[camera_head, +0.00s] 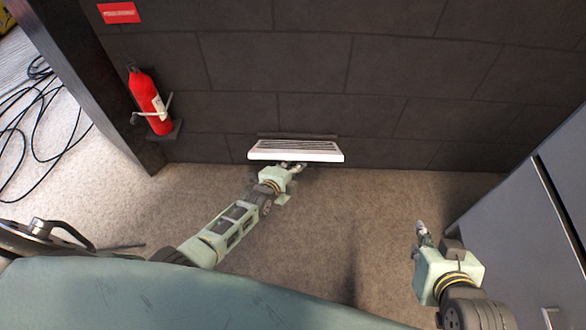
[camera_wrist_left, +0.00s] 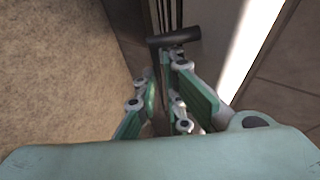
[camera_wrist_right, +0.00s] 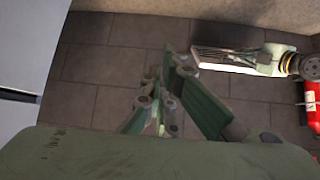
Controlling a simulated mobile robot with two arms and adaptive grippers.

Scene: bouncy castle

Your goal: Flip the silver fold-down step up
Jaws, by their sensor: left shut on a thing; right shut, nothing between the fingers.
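The silver fold-down step (camera_head: 296,151) is mounted low on the dark wall, with a bright front edge and a ribbed, slatted face. My left gripper (camera_head: 299,166) is at its lower edge, right of the middle, shut on part of it. In the left wrist view, a short dark bar (camera_wrist_left: 174,38) lies at the left fingertips (camera_wrist_left: 166,62), beside the step's bright edge (camera_wrist_left: 258,55). Just what lies between the fingers is partly hidden. My right gripper (camera_head: 421,230) is shut and empty above the carpet, apart from the step. The right wrist view shows the step (camera_wrist_right: 228,68) too.
A red fire extinguisher (camera_head: 148,99) hangs on the wall left of the step. A grey cabinet (camera_head: 510,235) stands at the right, near my right arm. Black cables (camera_head: 38,92) lie at the far left. The carpet (camera_head: 350,215) between my arms is clear.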

